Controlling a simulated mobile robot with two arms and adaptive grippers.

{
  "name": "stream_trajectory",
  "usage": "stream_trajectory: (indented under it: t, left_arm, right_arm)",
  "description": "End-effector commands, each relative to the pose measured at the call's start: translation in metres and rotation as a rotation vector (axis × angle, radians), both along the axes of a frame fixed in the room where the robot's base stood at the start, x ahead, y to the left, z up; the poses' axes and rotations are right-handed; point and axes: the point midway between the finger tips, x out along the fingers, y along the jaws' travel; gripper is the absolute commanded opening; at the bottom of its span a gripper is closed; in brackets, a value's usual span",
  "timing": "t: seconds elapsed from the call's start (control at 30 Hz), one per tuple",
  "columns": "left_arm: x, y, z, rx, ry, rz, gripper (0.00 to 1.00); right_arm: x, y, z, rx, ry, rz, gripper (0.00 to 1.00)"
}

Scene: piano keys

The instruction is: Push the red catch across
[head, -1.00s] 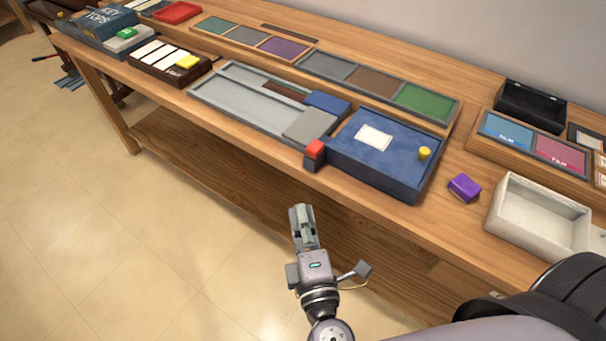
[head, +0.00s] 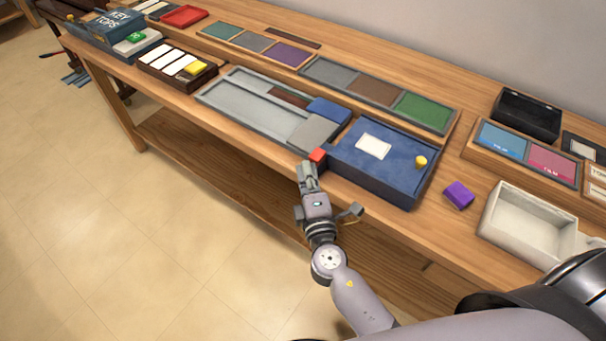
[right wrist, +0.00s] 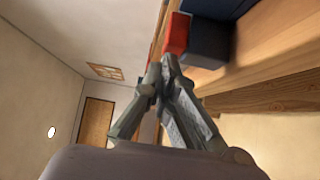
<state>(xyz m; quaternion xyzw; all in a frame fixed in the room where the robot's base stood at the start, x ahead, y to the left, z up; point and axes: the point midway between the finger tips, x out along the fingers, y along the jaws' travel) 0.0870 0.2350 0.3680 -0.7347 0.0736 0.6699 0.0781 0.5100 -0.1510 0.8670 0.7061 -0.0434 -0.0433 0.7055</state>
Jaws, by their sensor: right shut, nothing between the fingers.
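The red catch (head: 318,155) is a small red block at the front left corner of the blue box (head: 385,178), near the table's front edge. My right gripper (head: 307,168) is shut and empty, its fingertips just in front of and to the left of the catch in the head view. In the right wrist view the closed fingertips (right wrist: 165,65) lie just below the red catch (right wrist: 177,33); I cannot tell whether they touch it. The catch's dark base is mostly hidden behind the gripper in the head view. My left gripper is not in view.
A grey sliding tray (head: 245,100) lies left of the blue box. A purple block (head: 459,195) and a white open box (head: 530,222) stand to the right. A row of coloured panels (head: 376,90) runs behind. The floor before the table is clear.

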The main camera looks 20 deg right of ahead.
Motion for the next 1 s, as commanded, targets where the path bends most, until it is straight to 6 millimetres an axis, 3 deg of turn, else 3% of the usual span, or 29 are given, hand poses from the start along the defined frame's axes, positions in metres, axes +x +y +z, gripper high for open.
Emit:
stream_trajectory:
  t: [0.27, 0.53, 1.0]
  left_arm:
    - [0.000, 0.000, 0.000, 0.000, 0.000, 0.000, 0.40]
    - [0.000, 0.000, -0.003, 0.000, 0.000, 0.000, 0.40]
    - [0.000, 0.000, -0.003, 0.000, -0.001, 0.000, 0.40]
  right_arm:
    - [0.001, -0.002, -0.001, -0.001, 0.000, 0.000, 0.00]
    - [0.021, -0.028, -0.001, -0.002, 0.000, -0.001, 0.00]
    - [0.024, -0.030, 0.000, -0.001, -0.001, -0.002, 0.00]
